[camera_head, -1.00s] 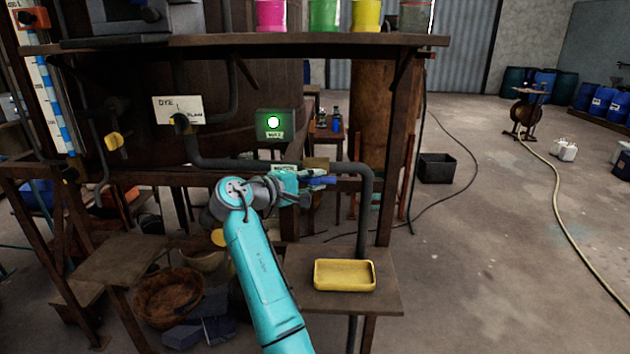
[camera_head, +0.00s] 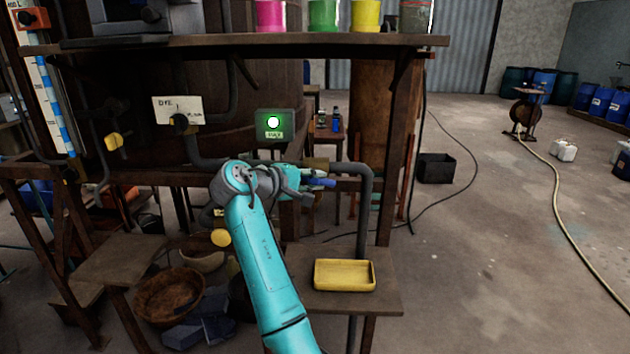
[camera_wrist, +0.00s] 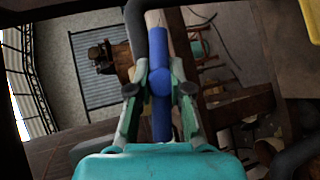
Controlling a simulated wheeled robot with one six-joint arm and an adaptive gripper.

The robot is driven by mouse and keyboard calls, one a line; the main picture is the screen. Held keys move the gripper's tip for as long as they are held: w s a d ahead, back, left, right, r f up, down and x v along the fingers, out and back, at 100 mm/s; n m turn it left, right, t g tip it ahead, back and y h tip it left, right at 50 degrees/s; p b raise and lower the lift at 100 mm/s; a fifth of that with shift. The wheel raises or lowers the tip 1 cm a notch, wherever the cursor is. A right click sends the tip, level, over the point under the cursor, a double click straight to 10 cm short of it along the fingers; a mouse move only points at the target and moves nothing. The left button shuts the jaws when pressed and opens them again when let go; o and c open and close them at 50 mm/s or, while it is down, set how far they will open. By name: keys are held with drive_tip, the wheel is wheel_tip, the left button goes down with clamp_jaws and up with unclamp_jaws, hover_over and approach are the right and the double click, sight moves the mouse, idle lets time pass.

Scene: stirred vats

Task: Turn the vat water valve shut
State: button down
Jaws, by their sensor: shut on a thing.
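The water valve has a blue handle (camera_head: 321,182) beside the dark pipe (camera_head: 366,215) under the shelf. A brass-coloured fitting (camera_head: 317,162) sits on the pipe just above it. My gripper (camera_head: 304,181) is at the handle, reaching in from the left. In the wrist view the blue handle (camera_wrist: 160,77) runs lengthwise between the two fingers of my gripper (camera_wrist: 158,88), which are shut on it. My wrist and fingers hide part of the handle and the valve body behind them.
A yellow tray (camera_head: 344,275) stands on a low wooden shelf (camera_head: 382,300) below my gripper. A green-lit box marked MAX (camera_head: 274,124) hangs above. A yellow knob (camera_head: 221,238) is left of my arm. Pots stand on the upper shelf (camera_head: 260,41).

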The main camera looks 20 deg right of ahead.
drive_tip(key=m+y, duration=0.2)
drive_tip(key=y, duration=0.1)
drive_tip(key=shift+y, duration=0.3)
drive_tip(key=m+y, duration=0.1)
drive_tip(key=y, duration=0.1)
drive_tip(key=shift+m+t+y, duration=0.3)
drive_tip(key=shift+m+y, duration=0.1)
drive_tip(key=m+y, duration=0.1)
drive_tip(key=y, duration=0.2)
drive_tip(key=shift+m+t, duration=0.4)
drive_tip(key=shift+a+m+t+y, duration=0.1)
drive_tip(key=shift+m+t+y, duration=0.35)
drive_tip(key=shift+y, duration=0.75)
drive_tip(key=c, duration=1.1)
unclamp_jaws()
drive_tip(key=shift+o, duration=0.2)
